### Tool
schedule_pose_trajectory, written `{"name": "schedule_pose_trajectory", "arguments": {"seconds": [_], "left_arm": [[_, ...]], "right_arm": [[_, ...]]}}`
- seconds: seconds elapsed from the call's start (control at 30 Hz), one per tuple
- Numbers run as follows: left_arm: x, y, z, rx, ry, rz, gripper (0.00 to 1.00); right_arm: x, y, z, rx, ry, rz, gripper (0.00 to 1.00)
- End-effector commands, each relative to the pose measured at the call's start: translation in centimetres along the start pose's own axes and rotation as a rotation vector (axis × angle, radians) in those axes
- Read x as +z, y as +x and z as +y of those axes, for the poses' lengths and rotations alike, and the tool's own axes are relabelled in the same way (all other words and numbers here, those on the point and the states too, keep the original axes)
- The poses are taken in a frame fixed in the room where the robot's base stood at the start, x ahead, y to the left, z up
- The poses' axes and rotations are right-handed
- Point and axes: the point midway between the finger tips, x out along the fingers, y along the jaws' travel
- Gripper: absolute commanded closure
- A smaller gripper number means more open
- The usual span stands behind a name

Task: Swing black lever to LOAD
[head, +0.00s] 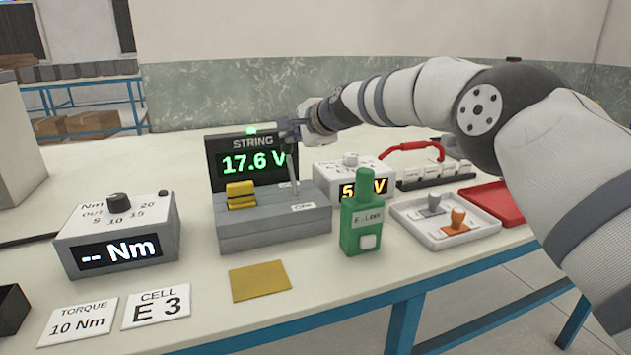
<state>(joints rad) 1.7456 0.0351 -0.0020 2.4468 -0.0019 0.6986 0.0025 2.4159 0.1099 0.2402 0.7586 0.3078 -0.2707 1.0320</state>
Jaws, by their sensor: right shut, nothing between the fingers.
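A thin dark upright bar (293,172), which looks like the lever, rises from the right part of a grey stepped block (270,237). A small white label (303,207) on the block is too small to read surely. My right gripper (288,130) is shut and empty at the top of the bar, in front of the right edge of the STRING display (228,166), which reads 17.6 V. I cannot tell whether the fingers touch the bar. A yellow piece (240,195) sits on the left of the block. My left gripper is not in view.
A torque box (118,250) with a knob stands left. A green bottle-shaped device (362,222) stands close right of the block. A white meter (330,176), white tray (408,226), red tray (494,198) and red handle (412,147) lie beyond. A yellow pad (260,281) lies in front.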

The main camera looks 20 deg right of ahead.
Motion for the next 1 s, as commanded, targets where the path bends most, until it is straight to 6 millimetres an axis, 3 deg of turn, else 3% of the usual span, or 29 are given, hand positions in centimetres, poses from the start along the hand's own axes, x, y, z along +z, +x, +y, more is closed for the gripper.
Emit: {"name": "schedule_pose_trajectory", "arguments": {"seconds": [0.47, 0.67, 1.0], "left_arm": [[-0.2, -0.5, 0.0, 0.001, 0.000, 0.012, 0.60], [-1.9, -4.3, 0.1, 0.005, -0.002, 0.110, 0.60], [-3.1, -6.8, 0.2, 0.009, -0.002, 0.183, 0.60]], "right_arm": [[0.0, -0.5, -0.3, 0.000, 0.000, 0.000, 1.00], [0.3, -4.6, -3.7, -0.022, -0.004, -0.001, 1.00], [0.0, -11.1, -4.9, -0.010, -0.002, -0.001, 1.00]]}}
